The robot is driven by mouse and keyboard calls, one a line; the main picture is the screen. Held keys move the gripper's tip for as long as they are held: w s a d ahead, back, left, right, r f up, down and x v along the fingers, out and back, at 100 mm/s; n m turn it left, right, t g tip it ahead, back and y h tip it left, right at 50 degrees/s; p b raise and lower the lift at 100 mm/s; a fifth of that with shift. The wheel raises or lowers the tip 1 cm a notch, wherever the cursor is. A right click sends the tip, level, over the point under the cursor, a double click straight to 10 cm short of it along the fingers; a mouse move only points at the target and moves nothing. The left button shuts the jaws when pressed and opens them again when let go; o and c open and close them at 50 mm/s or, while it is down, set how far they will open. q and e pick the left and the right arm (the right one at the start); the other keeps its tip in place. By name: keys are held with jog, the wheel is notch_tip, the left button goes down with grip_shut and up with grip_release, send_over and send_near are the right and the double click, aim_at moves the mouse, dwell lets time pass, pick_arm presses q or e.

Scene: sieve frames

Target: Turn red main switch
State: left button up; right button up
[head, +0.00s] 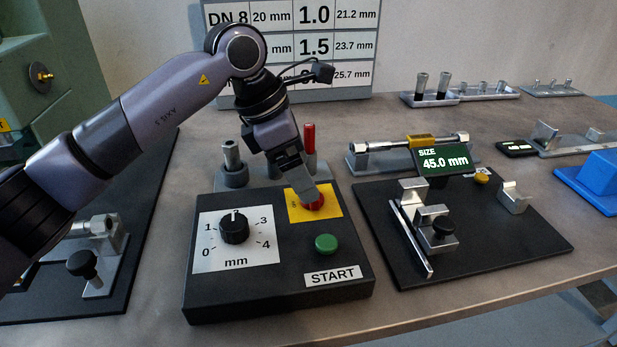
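The red main switch (316,206) sits on a yellow plate (330,214) at the top right of a black control box (285,276). My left gripper (308,193) points down at the switch, with its fingertips at the knob and covering part of it. The fingers overlap in this view, so I cannot tell whether they are closed on the knob. The switch's pointer direction is hidden. My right gripper is not in view.
The box also carries a black dial (234,228), a green button (326,243) and a START label (333,275). A gauge with a 45.0 mm display (445,160) stands to the right. A red pin (309,138) and grey pins stand close behind the box.

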pick_arm(q)
jog(key=shift+x, duration=1.85)
jog(key=shift+c, duration=0.3)
jog(key=c, duration=1)
